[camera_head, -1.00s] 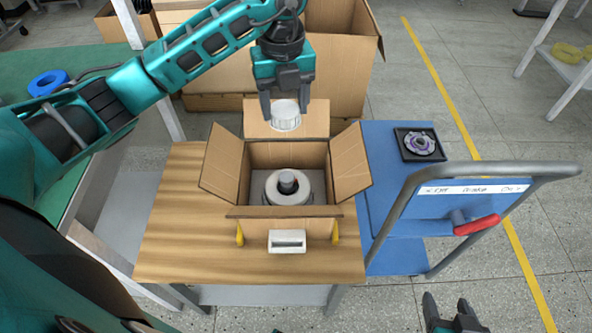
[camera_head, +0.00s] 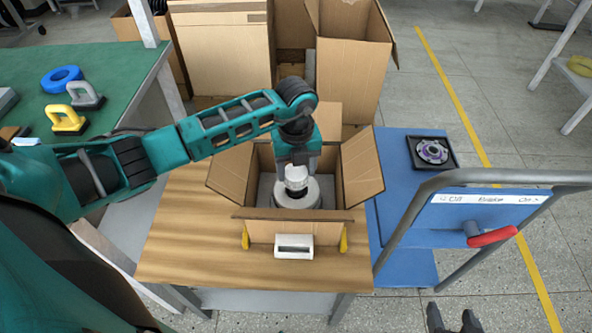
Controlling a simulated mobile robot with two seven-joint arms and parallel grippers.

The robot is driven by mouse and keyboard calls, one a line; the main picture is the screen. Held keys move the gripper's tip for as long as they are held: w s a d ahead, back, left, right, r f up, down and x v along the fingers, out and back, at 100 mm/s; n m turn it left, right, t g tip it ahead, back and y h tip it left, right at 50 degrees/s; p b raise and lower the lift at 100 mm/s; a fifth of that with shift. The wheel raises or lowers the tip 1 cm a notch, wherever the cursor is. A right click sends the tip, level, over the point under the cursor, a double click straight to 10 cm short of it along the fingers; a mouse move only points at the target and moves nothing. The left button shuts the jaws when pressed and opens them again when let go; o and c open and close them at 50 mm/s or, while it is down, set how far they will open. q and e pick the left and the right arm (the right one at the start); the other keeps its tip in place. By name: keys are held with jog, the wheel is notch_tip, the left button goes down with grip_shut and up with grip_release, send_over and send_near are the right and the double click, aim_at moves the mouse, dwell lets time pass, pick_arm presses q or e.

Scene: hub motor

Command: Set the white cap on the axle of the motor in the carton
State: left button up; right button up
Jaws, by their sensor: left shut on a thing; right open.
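The white cap (camera_head: 296,174) is in my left gripper (camera_head: 297,166), whose fingers are shut on it. The cap is inside the open carton (camera_head: 293,229), right over the axle of the motor (camera_head: 312,194). The round light-grey motor lies on the carton floor, and the cap and gripper hide part of it. I cannot tell whether the cap touches the axle. My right gripper (camera_head: 452,318) is open and empty at the bottom edge, right of the wooden table.
The carton stands on a wooden table (camera_head: 200,230) with its flaps spread. A blue cart (camera_head: 395,170) with a grey handle and a dark tray (camera_head: 432,152) stands to the right. A green table (camera_head: 110,70) at the left holds a blue ring and suction lifters. Large cartons (camera_head: 350,60) stand behind.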

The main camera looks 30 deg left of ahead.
aim_at(296, 173)
pick_arm(q)
jog(key=shift+f, duration=0.65)
jog(key=o, duration=1)
pick_arm(e)
jog(key=shift+w, duration=0.15)
pick_arm(q)
notch_tip(296, 173, up, 12)
jog(key=shift+r+p, duration=0.2)
jog(key=shift+p, duration=0.55)
pick_arm(e)
jog(key=shift+s+d+r, duration=0.2)
jog(key=shift+d+r, duration=0.1)
jog(key=shift+r, duration=0.05)
pick_arm(q)
jog(key=shift+s, duration=0.1)
pick_arm(e)
jog(key=shift+s, duration=0.15)
